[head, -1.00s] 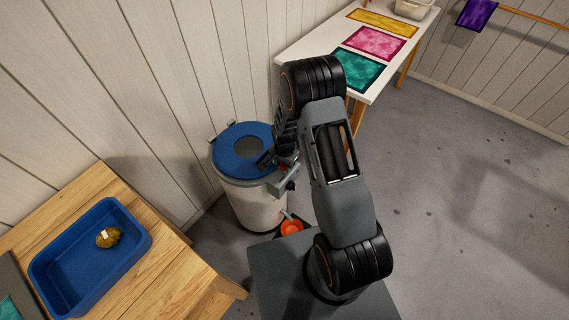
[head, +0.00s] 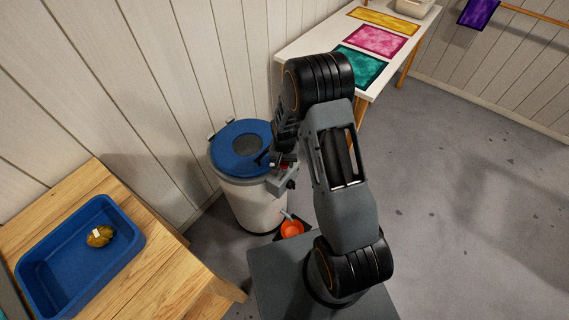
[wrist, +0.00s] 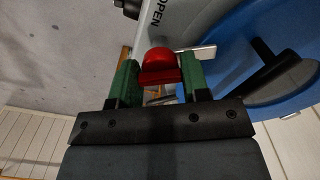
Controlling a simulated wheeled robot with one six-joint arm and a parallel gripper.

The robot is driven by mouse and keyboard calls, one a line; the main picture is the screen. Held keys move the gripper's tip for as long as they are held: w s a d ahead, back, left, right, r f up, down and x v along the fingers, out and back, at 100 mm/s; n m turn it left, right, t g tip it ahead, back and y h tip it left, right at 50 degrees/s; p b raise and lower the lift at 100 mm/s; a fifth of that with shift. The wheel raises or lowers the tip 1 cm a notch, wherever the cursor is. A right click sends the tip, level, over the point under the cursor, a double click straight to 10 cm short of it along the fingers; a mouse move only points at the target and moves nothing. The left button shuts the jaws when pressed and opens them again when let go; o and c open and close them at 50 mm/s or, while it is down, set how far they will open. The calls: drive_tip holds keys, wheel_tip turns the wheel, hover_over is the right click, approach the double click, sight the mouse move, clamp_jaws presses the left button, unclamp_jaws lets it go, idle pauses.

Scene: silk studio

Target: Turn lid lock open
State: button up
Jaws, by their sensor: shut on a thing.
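The blue lid (head: 226,158) sits on a white drum (head: 250,205) against the wall. In the wrist view the lid (wrist: 236,60) fills the right side, and a grey rim plate with the word OPEN (wrist: 155,18) lies ahead. The red lid lock (wrist: 160,66) is between the green fingers of my gripper (wrist: 158,85), which is shut on it. In the head view my gripper (head: 280,163) is at the right front of the lid, and my arm hides part of that side. The lock's exact turn angle is hard to tell.
A wooden table (head: 180,262) at left holds a blue tray (head: 128,222) with a brownish bundle (head: 100,236). A white table (head: 318,38) with coloured cloths stands behind my arm. The floor at right is clear.

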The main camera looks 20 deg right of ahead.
drive_tip(key=n+b, duration=0.2)
drive_tip(key=n, duration=0.4)
drive_tip(key=shift+w, duration=0.1)
drive_tip(key=n+b, duration=0.1)
drive_tip(key=n, duration=0.4)
drive_tip(key=shift+n+b, duration=0.3)
drive_tip(key=shift+b, duration=0.1)
drive_tip(key=shift+r, duration=0.1)
drive_tip(key=o, duration=0.9)
wheel_tip(320, 180, up, 14)
drive_tip(key=shift+f+p, duration=0.15)
drive_tip(key=shift+p, duration=0.15)
idle(0.6)
